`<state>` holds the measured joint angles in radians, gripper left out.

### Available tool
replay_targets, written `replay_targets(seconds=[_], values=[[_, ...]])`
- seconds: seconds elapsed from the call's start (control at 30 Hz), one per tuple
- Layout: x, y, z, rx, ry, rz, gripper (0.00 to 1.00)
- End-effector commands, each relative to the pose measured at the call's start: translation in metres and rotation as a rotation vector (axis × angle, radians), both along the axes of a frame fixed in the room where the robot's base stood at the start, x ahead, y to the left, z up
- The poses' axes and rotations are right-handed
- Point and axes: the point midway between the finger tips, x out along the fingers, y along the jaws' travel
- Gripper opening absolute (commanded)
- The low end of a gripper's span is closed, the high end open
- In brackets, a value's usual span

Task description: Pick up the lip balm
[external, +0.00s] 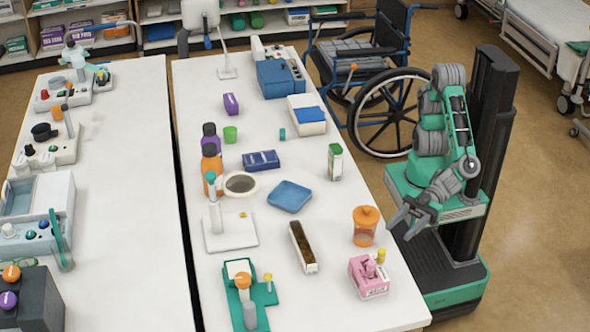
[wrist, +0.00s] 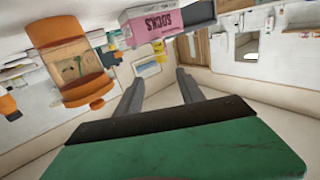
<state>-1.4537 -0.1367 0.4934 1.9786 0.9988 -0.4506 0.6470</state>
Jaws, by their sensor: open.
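I cannot tell for sure which thing is the lip balm. One small upright teal cylinder (external: 282,133) stands on the white table (external: 340,205), left of a green-and-white box. A small yellow cylinder (external: 381,255) stands beside the pink box at the near right edge; a small yellow thing also shows in the wrist view (wrist: 158,48) by the pink box. Both cylinders are too small to read. My gripper (external: 398,224) is open and empty by the table's right edge, near the orange jar. Its fingers also show in the wrist view (wrist: 160,76), with nothing between them.
The orange-lidded jar (external: 365,228) and pink box (external: 368,281) stand near my gripper. A wheelchair (external: 385,105) stands behind the table.

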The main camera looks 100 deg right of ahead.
Motion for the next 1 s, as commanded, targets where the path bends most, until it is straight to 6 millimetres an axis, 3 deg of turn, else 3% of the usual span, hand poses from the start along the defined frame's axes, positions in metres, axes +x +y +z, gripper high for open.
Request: replay_targets(seconds=[0.03,0.17,0.6,0.83,1.0], values=[[-0.005,0.006,-0.014,-0.004,-0.017,0.013,0.46],[-0.001,0.015,-0.009,-0.007,-0.037,0.022,0.46],[0.059,0.047,-0.008,-0.008,-0.034,0.020,0.46],[0.061,0.049,-0.008,-0.008,-0.034,0.022,0.46],[0.061,0.049,-0.008,-0.008,-0.034,0.022,0.33]])
